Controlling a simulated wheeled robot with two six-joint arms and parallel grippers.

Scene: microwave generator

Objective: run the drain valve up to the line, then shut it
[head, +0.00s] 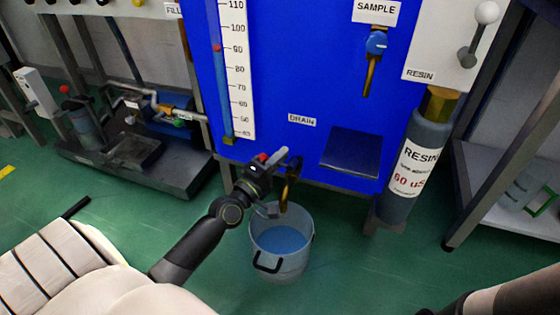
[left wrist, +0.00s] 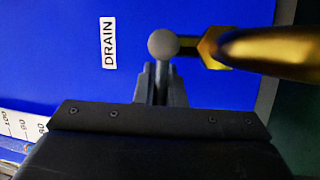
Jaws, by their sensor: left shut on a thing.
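The drain valve is under the DRAIN label (head: 302,119) on the blue cabinet, with a brass spout (head: 285,192) pointing down. My left gripper (head: 277,165) is at the valve, shut on its handle. In the left wrist view, the round grey handle knob (left wrist: 163,43) shows at the fingertips (left wrist: 155,82), beside the brass fitting (left wrist: 212,47). A clear bucket (head: 306,262) stands below the spout with bluish liquid (head: 283,239) in it. I cannot make out a fill line on the bucket or a stream from the spout. My right gripper is out of view.
A scale (head: 238,68) with a red marker (head: 217,48) near 90 is on the cabinet. A dark shelf (head: 351,150) juts out right of the valve. A resin cylinder (head: 417,165) stands further right. Green floor is open around the bucket.

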